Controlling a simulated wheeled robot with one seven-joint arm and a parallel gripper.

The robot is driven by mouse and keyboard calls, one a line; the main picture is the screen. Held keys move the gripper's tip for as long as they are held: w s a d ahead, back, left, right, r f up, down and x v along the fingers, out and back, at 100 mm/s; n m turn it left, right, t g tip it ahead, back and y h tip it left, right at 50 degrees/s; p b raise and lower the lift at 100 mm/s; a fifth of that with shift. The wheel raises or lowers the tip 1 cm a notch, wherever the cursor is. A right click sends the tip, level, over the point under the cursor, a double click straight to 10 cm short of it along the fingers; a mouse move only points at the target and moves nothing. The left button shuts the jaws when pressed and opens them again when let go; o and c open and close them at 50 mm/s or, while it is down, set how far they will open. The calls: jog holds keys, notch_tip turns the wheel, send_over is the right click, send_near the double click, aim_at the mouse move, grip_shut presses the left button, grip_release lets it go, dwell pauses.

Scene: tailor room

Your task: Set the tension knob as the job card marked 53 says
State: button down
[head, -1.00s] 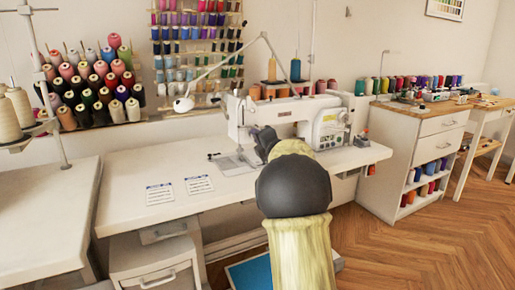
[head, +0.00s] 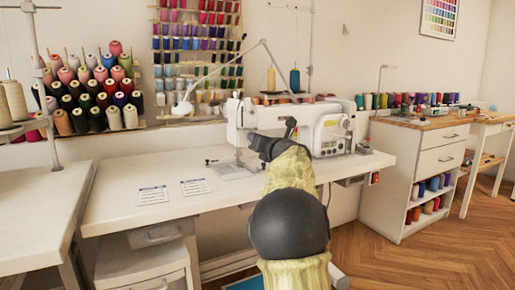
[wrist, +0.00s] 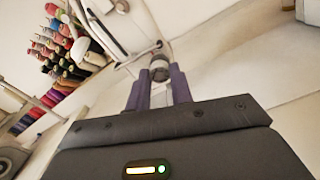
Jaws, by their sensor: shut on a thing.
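The white sewing machine (head: 328,135) stands on the white table. My gripper (wrist: 160,82) is at the front of its head end, and its two purple-grey fingers are closed on a small round metallic knob (wrist: 160,67) in the wrist view. In the head view my arm and the dark gripper body hide the knob and the fingertips. The knob's marks cannot be read. Two job cards, a left one (head: 152,195) and a right one (head: 195,187), lie flat on the table left of the machine. Their print and numbers are too small to read.
The white table (head: 120,215) is clear around the cards. A thread stand (head: 50,100) is at the left, with cone racks (head: 95,95) on the wall side. A wooden-topped drawer cabinet (head: 440,150) stands to the right. A thin lamp arm (head: 225,65) rises behind the machine.

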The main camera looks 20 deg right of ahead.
jog(key=shift+f+n, duration=0.2)
jog(key=shift+n, duration=0.3)
jog(key=c, duration=1.3)
grip_release()
jog(key=shift+o, duration=0.3)
jog(key=shift+r, duration=0.1)
jog(key=s+p, duration=0.2)
jog(key=s, duration=1.5)
jog(key=shift+s+d, duration=0.2)
jog(key=shift+d, duration=0.1)
